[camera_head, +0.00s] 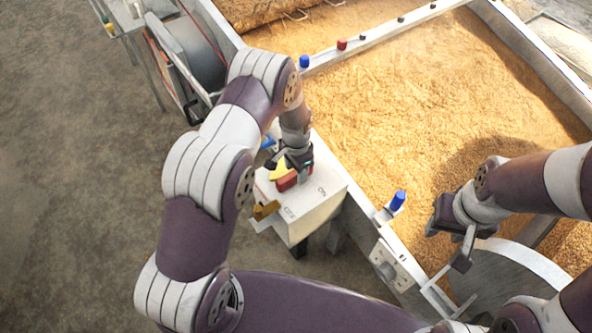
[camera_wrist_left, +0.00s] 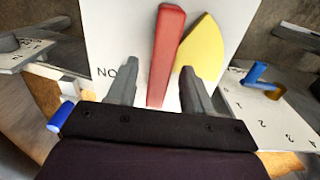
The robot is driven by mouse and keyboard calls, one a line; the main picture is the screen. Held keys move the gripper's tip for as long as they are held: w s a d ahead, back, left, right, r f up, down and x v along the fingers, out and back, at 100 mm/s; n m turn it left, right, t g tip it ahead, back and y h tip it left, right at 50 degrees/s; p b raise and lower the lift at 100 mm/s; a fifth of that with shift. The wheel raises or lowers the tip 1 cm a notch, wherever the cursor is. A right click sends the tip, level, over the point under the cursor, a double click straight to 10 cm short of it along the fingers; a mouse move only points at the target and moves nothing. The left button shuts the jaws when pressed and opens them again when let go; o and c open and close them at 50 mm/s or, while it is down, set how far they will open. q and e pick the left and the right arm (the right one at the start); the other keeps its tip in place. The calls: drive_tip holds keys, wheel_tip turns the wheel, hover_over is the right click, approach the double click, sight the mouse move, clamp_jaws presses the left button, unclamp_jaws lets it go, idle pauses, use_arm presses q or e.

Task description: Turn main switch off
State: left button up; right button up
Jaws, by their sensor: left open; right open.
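The main switch is a white box (camera_head: 312,213) with ON and OFF marks on its top, standing beside the grain bed in the head view. Its red handle (camera_head: 287,182) lies against a yellow piece (camera_head: 279,171). My left gripper (camera_head: 297,165) is over the box and partly hides the handle. In the left wrist view, the open fingers (camera_wrist_left: 158,75) stand on either side of the red handle (camera_wrist_left: 165,55), with the yellow piece (camera_wrist_left: 203,50) towards the right finger. I cannot tell whether either finger touches the handle. My right gripper (camera_head: 449,245) is open and empty over the grain edge.
A metal-walled bed of grain (camera_head: 400,105) fills the right of the head view. A blue knob (camera_head: 398,200) stands on its near wall, above a pale panel (camera_head: 390,264). A blue lever (camera_wrist_left: 262,78) over a numbered plate shows in the left wrist view.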

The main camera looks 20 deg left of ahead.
use_arm(q)
wheel_tip(320, 180, up, 12)
drive_tip(key=shift+f, duration=0.2)
idle(0.4)
